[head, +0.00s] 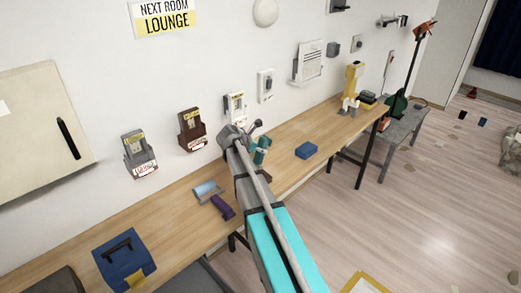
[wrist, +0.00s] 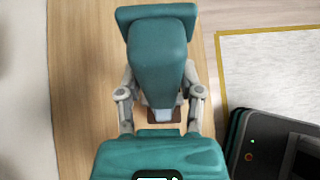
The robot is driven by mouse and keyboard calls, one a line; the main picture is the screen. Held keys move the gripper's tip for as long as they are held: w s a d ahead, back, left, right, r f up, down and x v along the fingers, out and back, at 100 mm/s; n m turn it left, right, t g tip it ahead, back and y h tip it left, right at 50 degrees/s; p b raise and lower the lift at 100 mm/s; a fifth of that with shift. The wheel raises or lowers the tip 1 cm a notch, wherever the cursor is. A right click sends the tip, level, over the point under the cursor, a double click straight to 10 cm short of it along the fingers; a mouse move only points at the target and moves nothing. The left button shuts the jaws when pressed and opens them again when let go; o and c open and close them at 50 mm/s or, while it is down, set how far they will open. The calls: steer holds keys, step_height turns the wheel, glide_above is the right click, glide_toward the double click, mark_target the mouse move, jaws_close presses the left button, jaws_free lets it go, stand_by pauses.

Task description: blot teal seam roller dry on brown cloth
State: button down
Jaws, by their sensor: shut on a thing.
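My gripper (wrist: 158,82) is shut on the teal seam roller (wrist: 157,45), with a finger on each side of it. In the head view the teal roller (head: 261,152) shows at the end of my arm, over the long wooden bench. A small brown patch, likely the brown cloth (head: 266,177), lies on the bench just below it, partly hidden by my arm. In the wrist view a bit of brown (wrist: 173,118) shows behind the roller, between the fingers. I cannot tell whether the roller touches the cloth.
A blue box (head: 306,150) sits to the right. A blue toolbox (head: 123,262) stands at the near left. Labelled holders line the wall.

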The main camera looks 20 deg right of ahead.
steer(key=shift+s+a, duration=0.1)
steer(key=shift+a, duration=0.25)
steer(key=shift+d, duration=0.1)
steer(key=shift+w+d, duration=0.25)
steer(key=shift+d, duration=0.6)
steer(key=shift+d, duration=0.1)
steer(key=shift+w+d, duration=0.1)
steer(key=shift+d, duration=0.25)
steer(key=shift+w+d, duration=0.25)
steer(key=shift+d, duration=0.6)
steer(key=shift+d, duration=0.1)
